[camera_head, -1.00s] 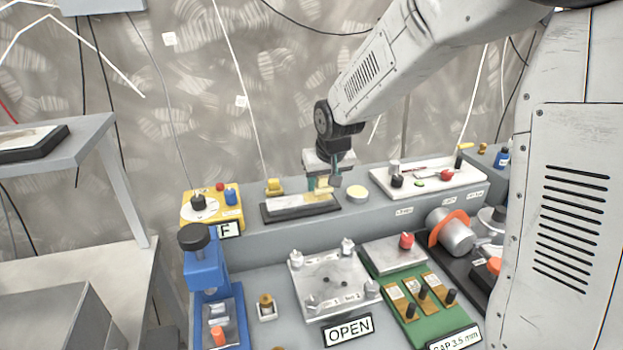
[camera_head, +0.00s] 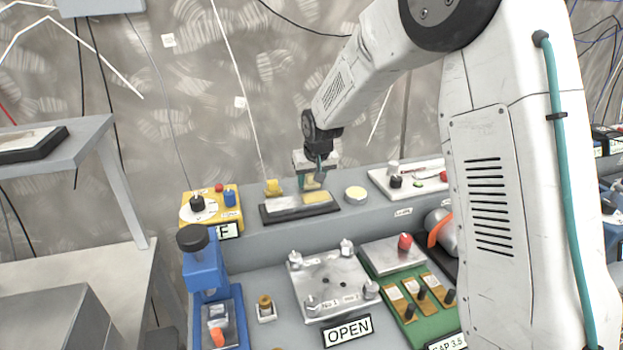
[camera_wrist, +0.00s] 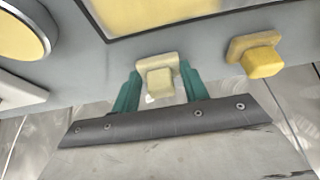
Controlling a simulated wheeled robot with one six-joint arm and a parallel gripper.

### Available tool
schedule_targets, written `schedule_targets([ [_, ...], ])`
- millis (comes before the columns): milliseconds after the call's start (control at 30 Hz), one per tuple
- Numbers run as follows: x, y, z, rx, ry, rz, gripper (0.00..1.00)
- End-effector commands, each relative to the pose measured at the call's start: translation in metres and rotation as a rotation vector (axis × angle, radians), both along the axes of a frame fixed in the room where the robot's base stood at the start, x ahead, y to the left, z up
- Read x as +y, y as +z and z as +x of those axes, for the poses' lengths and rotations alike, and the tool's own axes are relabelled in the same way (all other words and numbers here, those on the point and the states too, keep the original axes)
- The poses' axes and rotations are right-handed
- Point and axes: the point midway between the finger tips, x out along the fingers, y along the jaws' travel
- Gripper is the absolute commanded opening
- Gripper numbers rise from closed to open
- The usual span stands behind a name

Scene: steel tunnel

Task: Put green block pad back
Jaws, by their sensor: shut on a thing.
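My gripper (camera_head: 313,179) is shut on a small pale cream-yellow block pad with a wider base. In the wrist view the held block pad (camera_wrist: 158,80) sits between the two teal fingers; it does not look clearly green. It is at the back edge of the shelf, behind the dark-framed tray (camera_head: 267,215). I cannot tell whether its base touches the shelf. A similar yellow block pad (camera_head: 273,186) stands apart from it, to its left in the head view; it also shows in the wrist view (camera_wrist: 262,62).
A round yellow-topped tin (camera_head: 356,193) stands right of the tray. A yellow box with knobs (camera_head: 212,209) stands at the left. A white board (camera_head: 405,180) with small items lies at the right. Lower in front are a metal plate (camera_head: 330,285) and a blue press (camera_head: 205,268).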

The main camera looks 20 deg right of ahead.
Motion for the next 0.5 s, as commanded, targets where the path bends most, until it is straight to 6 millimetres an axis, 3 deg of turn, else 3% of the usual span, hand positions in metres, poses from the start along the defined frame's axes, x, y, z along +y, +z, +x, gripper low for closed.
schedule_targets([
  [167,0.0000,-0.0029,-0.0002,0.001,0.000,0.000,0.23],
  [200,0.0000,-0.0031,-0.0001,0.000,0.000,0.000,0.50],
  [267,0.0000,-0.0028,-0.0001,0.000,0.000,0.000,0.66],
  [500,0.0000,-0.0026,-0.0002,0.000,0.000,0.000,0.66],
])
